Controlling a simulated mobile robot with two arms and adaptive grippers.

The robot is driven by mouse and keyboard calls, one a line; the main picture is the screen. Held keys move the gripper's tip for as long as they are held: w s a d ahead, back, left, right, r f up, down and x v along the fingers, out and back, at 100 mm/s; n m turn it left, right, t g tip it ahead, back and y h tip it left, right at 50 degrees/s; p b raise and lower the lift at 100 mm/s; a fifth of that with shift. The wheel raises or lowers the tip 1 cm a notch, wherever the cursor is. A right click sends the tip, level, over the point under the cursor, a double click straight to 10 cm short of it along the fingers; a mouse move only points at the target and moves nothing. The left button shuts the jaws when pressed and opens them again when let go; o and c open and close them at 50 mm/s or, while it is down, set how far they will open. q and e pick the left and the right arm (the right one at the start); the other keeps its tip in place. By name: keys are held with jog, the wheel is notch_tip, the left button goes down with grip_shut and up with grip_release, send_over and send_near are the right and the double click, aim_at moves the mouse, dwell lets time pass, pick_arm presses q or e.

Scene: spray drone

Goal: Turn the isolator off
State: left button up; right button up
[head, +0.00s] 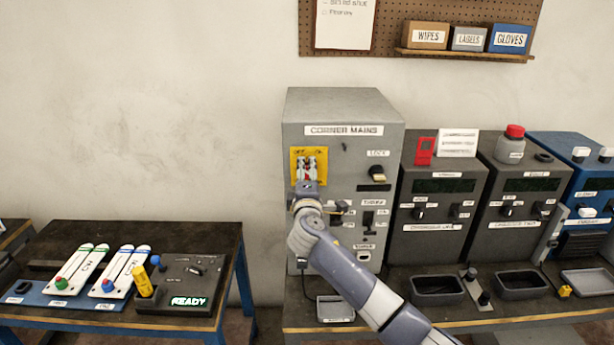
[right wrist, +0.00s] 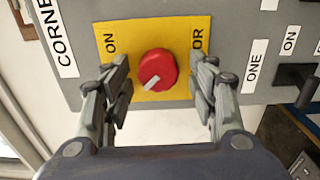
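The isolator is a round red knob (right wrist: 157,70) on a yellow plate (right wrist: 180,30) on the front of the grey CORNER MAINS cabinet (head: 345,112). In the right wrist view, its pale pointer slants toward the lower left, and ON is printed on the plate's left side. A second word at the right is partly hidden by a finger. My right gripper (right wrist: 163,78) is open, with one finger on each side of the knob and visible gaps between. In the head view, my right gripper (head: 308,175) covers much of the yellow plate (head: 296,156). My left gripper is out of view.
The cabinet also carries a LOCK switch (head: 377,174) and lower controls close right of my gripper. Two dark charger units (head: 440,185) stand to the right. A lower bench (head: 130,236) at left holds panels. Bare wall lies left of the cabinet.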

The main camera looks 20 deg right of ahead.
jog(key=v, duration=1.2)
dwell(0.3)
